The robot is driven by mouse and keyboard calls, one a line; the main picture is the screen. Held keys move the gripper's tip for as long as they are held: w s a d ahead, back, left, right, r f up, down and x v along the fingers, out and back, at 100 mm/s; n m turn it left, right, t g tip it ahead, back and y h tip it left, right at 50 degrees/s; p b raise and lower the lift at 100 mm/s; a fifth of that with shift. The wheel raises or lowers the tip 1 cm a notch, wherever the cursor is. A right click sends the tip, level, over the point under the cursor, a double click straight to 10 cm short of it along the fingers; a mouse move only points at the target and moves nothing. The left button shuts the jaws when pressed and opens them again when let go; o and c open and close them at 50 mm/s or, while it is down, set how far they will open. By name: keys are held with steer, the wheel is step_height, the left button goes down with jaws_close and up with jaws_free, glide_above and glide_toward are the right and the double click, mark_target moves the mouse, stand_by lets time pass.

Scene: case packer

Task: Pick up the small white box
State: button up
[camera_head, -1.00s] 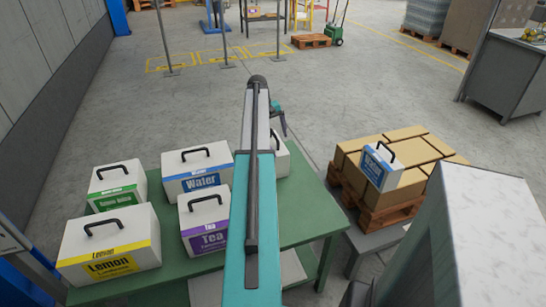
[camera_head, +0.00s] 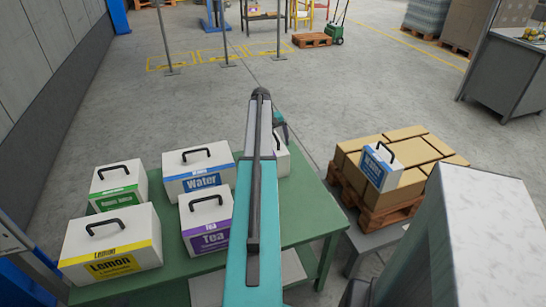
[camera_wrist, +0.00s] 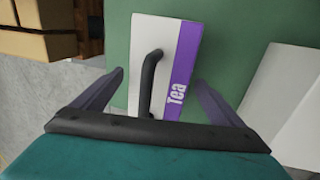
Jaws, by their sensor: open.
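A white box (camera_wrist: 148,50) with a black handle and a purple Tea label stands on the green table in the wrist view. My gripper (camera_wrist: 160,82) is open, its fingers apart on either side of the box's handle, with nothing held. I cannot tell the height of the fingers over the handle. In the head view a white box (camera_head: 283,160) at the table's far right shows partly behind my arm; it looks like the same one. My gripper is mostly hidden there.
The green table (camera_head: 310,215) also holds Lemon (camera_head: 110,245), Water (camera_head: 197,170), Tea (camera_head: 206,222) and green-labelled (camera_head: 118,188) boxes. A blue-labelled white box (camera_head: 382,167) stands on cardboard boxes (camera_head: 425,150) on a pallet at right.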

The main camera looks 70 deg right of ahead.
mark_target(275, 144)
steer(key=c, duration=2.1)
steer(key=shift+r, duration=0.25)
steer(key=shift+r+b, duration=0.3)
steer(key=shift+r, duration=1)
steer(key=shift+s+a+r, duration=0.1)
steer(key=shift+a+r, duration=0.1)
steer(key=shift+r, duration=0.1)
steer(key=shift+s+a+r+b, duration=0.3)
steer(key=shift+s+a, duration=1.05)
steer(key=shift+a, duration=0.85)
steer(key=shift+s+a+r+b, duration=0.15)
steer(key=shift+s+a+b, duration=0.2)
steer(key=shift+s+a, duration=1.45)
steer(key=shift+s+a+r+b, duration=0.3)
steer(key=shift+s+a, duration=0.65)
steer(key=shift+a, duration=1.65)
steer(key=shift+r, duration=0.1)
